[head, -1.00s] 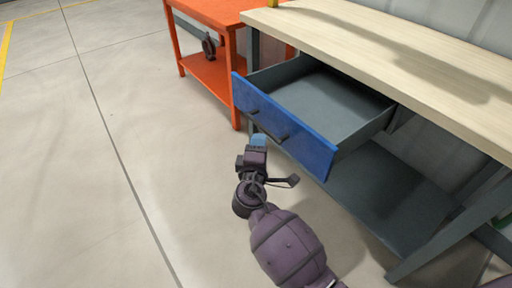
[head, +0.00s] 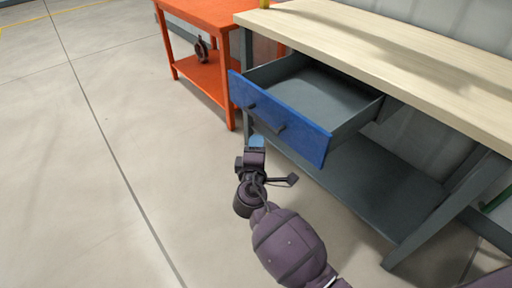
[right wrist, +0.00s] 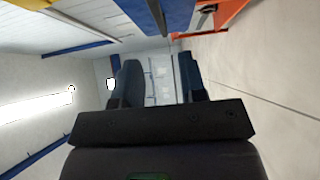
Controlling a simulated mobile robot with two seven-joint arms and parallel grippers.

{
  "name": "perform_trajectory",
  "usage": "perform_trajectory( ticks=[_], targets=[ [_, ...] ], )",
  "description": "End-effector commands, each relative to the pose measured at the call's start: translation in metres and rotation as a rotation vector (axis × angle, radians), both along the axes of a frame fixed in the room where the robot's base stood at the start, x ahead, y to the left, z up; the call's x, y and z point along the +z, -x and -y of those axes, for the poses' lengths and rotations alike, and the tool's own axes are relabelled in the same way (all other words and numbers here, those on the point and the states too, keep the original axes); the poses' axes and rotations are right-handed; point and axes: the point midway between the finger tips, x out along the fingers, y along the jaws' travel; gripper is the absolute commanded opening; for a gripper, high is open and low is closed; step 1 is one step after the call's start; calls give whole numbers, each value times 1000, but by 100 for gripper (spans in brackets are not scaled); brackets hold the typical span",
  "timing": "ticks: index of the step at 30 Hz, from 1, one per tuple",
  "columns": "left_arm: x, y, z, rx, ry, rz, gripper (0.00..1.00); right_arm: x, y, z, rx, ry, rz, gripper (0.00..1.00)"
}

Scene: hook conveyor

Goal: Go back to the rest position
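My right gripper (head: 257,141) is in front of the open blue drawer, low and to the left of its handle (head: 279,127). In the right wrist view its two dark blue fingers (right wrist: 160,80) stand apart with nothing between them, so it is open and empty. The blue drawer (head: 300,130) is pulled out from under the wooden workbench (head: 390,50), and its grey inside looks empty. My left gripper is not in either view.
An orange table (head: 205,12) with a lower shelf stands at the back left. A dark object (head: 201,50) sits on that shelf. The workbench has a grey lower shelf (head: 370,190). The concrete floor (head: 100,160) at left is clear.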

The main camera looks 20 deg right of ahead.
Motion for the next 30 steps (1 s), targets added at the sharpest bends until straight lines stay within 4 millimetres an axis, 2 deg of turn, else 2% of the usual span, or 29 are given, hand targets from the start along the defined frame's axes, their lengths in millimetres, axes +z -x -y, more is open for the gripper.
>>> perform_trajectory(
  ticks=[8,11,17,19,23,26,30],
  targets=[
    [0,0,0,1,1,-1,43,0,0,0,0,-5,2,38],
    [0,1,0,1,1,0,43,-2,-2,-5,31,-58,6,38],
    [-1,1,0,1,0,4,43,3,-7,-22,145,-351,23,38],
    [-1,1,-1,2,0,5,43,5,-3,-24,184,-476,28,38],
    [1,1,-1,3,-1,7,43,4,18,-19,235,-699,20,38],
    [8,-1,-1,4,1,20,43,1,43,-11,256,-867,9,38],
    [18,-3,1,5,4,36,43,-5,87,4,260,-1087,-6,38]
  ],
)
